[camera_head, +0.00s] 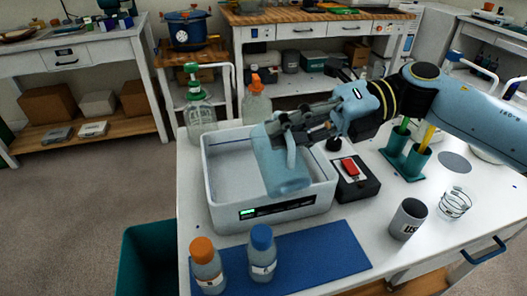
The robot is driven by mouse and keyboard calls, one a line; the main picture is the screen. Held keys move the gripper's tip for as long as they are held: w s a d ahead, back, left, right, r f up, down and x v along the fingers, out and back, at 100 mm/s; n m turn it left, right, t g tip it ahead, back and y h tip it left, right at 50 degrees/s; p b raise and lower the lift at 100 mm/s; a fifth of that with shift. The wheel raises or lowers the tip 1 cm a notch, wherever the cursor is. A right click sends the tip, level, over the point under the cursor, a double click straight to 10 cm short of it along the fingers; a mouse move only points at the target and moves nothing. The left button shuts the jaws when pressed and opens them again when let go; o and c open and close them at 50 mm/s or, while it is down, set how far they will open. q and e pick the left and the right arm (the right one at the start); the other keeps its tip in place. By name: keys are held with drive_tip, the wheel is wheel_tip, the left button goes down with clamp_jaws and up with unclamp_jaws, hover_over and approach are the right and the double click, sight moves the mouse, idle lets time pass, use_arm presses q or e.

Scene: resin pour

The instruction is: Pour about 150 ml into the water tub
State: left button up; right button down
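The water tub (221,215) is a white, open rectangular basin with a small green display on its front, standing on the white table. A translucent pale-blue jug (270,168) with a handle hangs over the tub's right part, leaning slightly, its top toward the left. A bluer band near its base looks like liquid. My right gripper (296,122) comes in from the right and is shut on the jug near its handle; the fingertips partly hide the jug's top. No stream of liquid is visible. My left gripper is not in view.
A black box with a red switch (349,168) sits right of the tub. A green pump bottle (198,110) stands behind. A grey cup (408,220) stands right.

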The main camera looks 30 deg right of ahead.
sight(292, 151)
drive_tip(key=shift+w, duration=0.2)
drive_tip(key=shift+w+d+b, duration=0.1)
drive_tip(key=shift+w+b, duration=0.2)
drive_tip(key=shift+w+m, duration=0.1)
drive_tip(key=shift+m, duration=0.2)
drive_tip(key=shift+s, duration=0.4)
drive_tip(key=shift+s+a+f+n+b, duration=0.2)
drive_tip(key=shift+s+f+n+b, duration=0.3)
drive_tip(key=shift+s+f+n, duration=0.2)
drive_tip(key=s+r+n, duration=0.1)
drive_tip(key=s+n+t, duration=0.1)
drive_tip(key=shift+a+r+n+p, duration=0.2)
drive_tip(key=shift+r+n+p, duration=0.1)
drive_tip(key=shift+r+p, duration=0.05)
drive_tip(key=shift+s+f+n, duration=0.1)
drive_tip(key=shift+s+n, duration=0.05)
drive_tip(key=shift+n, duration=0.25)
drive_tip(key=shift+s+a+n+t, duration=0.15)
drive_tip(key=shift+s+n+t, duration=0.05)
drive_tip(key=shift+n+t, duration=0.2)
drive_tip(key=shift+s+b, duration=0.1)
drive_tip(key=shift+b, duration=0.2)
